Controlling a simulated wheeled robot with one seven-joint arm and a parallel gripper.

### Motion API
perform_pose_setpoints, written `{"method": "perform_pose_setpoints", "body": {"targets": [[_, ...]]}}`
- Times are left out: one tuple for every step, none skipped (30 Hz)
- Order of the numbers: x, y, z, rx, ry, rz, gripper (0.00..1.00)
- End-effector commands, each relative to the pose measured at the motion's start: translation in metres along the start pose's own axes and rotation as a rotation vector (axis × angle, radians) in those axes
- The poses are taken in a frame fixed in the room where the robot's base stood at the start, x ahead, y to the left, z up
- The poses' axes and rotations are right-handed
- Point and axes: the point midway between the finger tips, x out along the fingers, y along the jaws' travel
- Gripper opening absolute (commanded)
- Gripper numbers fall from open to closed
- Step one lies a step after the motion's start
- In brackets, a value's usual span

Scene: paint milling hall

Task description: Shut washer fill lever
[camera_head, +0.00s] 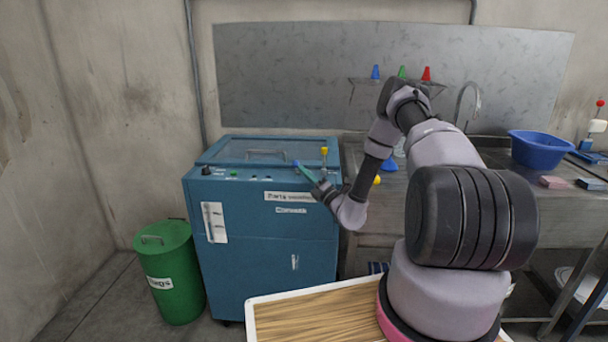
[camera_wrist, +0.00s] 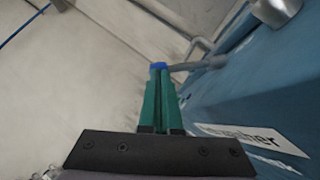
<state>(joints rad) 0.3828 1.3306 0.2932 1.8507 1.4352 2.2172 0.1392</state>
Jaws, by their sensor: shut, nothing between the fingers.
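The blue parts washer (camera_head: 262,245) stands against the back wall, with its lid down. In the wrist view its blue side (camera_wrist: 285,75) fills the right. A grey rod (camera_wrist: 195,66) reaches from the washer towards my fingertips, with a blue end (camera_wrist: 158,66) that looks like the lever's knob. My gripper (camera_head: 303,170) is at the washer's upper front edge, its green fingers together and empty. In the wrist view the fingers (camera_wrist: 158,95) point at the blue end; I cannot tell whether they touch it.
A green bin (camera_head: 168,275) stands left of the washer. To the right is a sink bench with a blue basin (camera_head: 540,149) and a tap (camera_head: 468,100). A white-rimmed tray (camera_head: 251,318) is low in front.

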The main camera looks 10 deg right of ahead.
Motion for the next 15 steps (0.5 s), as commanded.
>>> {"method": "perform_pose_setpoints", "body": {"targets": [[0.001,0.001,0.000,0.004,0.000,-0.004,0.00],[0.001,0.001,0.001,0.007,0.001,-0.007,0.00],[0.002,0.002,0.001,0.014,0.000,-0.014,0.00],[0.002,0.002,0.002,0.019,0.000,-0.020,0.00],[0.003,0.003,0.002,0.025,0.002,-0.026,0.00],[0.004,0.004,0.002,0.035,0.002,-0.035,0.00],[0.005,0.005,0.003,0.043,0.001,-0.044,0.00],[0.005,0.006,0.004,0.053,0.002,-0.053,0.00],[0.007,0.007,0.005,0.067,0.003,-0.068,0.00],[0.008,0.008,0.006,0.079,0.002,-0.081,0.00],[0.009,0.009,0.007,0.092,0.003,-0.095,0.00],[0.011,0.011,0.010,0.111,0.002,-0.115,0.00],[0.013,0.012,0.011,0.128,0.003,-0.134,0.00],[0.015,0.013,0.013,0.146,0.003,-0.152,0.00],[0.017,0.014,0.015,0.172,0.003,-0.178,0.00]]}}
